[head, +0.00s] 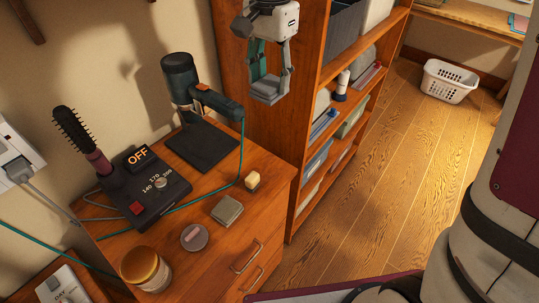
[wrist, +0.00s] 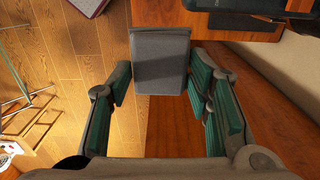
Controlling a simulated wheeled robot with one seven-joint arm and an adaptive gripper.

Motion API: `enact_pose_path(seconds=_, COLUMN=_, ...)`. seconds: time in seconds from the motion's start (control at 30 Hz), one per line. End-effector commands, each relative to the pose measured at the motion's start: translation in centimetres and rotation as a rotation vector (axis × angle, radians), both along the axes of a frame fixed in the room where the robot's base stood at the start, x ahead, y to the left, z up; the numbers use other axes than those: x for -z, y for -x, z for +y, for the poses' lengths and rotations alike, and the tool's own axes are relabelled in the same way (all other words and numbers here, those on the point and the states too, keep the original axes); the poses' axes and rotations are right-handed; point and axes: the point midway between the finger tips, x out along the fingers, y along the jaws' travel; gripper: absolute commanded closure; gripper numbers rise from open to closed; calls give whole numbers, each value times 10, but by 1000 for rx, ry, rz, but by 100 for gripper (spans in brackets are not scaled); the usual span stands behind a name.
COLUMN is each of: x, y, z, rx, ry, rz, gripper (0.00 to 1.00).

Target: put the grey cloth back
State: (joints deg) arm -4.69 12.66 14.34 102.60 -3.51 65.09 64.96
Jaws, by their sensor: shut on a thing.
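The grey cloth (head: 268,92) looks like a small folded pad and hangs at the lower end of my gripper (head: 269,74) in the head view. My gripper is shut on it. In the wrist view, the cloth (wrist: 160,66) sits between the green-padded fingers (wrist: 163,90), its flat far edge toward the top. The gripper is raised in front of the bookcase's side panel, apart from the dresser top. The contact between pads and cloth is partly hidden.
An orange-brown bookcase (head: 309,130) with bins stands behind my gripper. The dresser (head: 185,262) carries a hair dryer (head: 185,85), a brush (head: 80,135), a control box (head: 147,190), a small grey-green square (head: 227,209) and a jar (head: 145,268). A white basket (head: 449,82) stands on open floor.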

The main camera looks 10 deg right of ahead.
Motion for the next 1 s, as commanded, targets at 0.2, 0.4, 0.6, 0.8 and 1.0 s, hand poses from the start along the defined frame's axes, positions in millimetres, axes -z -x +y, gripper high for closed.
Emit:
enact_pose_path(seconds=0.2, x=56, y=2, z=0, rx=-1, ry=1, rz=6, gripper=77)
enact_pose_path(seconds=0.4, x=104, y=2, z=0, rx=-1, ry=0, rz=6, gripper=77)
enact_pose_path(seconds=0.6, x=153, y=2, z=0, rx=0, ry=-1, rz=6, gripper=77)
enact_pose_path(seconds=0.8, x=193, y=1, z=0, rx=-1, ry=-1, rz=3, gripper=77)
enact_pose_path(seconds=1.0, x=207, y=0, z=0, rx=0, ry=-1, rz=-1, gripper=77)
